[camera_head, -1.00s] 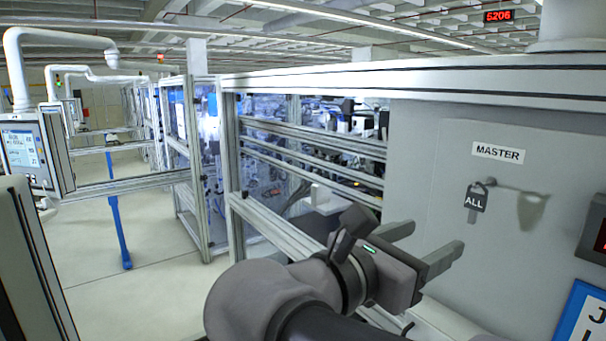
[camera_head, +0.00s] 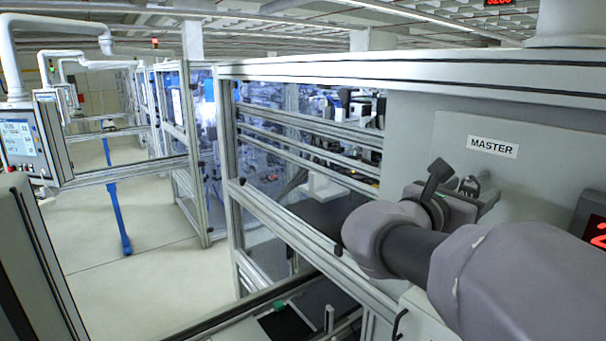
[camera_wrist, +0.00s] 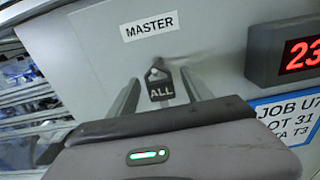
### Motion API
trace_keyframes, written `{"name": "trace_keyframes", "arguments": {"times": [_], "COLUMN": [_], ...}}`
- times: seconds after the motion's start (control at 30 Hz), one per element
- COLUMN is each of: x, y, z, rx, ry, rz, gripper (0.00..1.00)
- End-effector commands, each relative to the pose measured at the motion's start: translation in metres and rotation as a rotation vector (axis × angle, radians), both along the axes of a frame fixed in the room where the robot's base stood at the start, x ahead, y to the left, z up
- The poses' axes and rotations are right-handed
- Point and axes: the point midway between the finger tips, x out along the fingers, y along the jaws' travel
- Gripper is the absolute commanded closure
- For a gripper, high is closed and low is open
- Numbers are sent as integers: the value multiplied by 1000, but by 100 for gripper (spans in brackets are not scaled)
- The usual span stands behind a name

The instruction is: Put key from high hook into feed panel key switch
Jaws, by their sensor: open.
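The key with a dark tag marked ALL (camera_wrist: 161,92) hangs under the MASTER label (camera_wrist: 149,25) on the grey panel. In the wrist view it shows between the two fingers of my gripper (camera_wrist: 160,96), which stand apart on either side of it. I cannot tell whether the fingers touch it. In the head view my gripper (camera_head: 484,202) is up at the panel below the MASTER label (camera_head: 493,147), and only the top of the key tag (camera_head: 468,186) shows behind it. The key's lower part is hidden. I see no key switch in these views.
A red digit display (camera_wrist: 299,55) sits on the panel to the right, above a blue-edged job sign (camera_wrist: 290,112). An aluminium-framed guard (camera_head: 300,225) stands left of the panel. An operator screen (camera_head: 20,140) is at far left, with open floor (camera_head: 160,270) beyond.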

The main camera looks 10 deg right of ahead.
Motion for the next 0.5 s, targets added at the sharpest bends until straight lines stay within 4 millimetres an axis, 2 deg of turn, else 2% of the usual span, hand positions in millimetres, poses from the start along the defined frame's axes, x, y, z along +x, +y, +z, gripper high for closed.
{"name": "trace_keyframes", "arguments": {"times": [0.23, 0.5], "x": [0, 0], "y": [-1, -1], "z": [0, 0], "rx": [0, 0], "ry": [0, 0], "rz": [0, 0], "gripper": [42, 95]}}
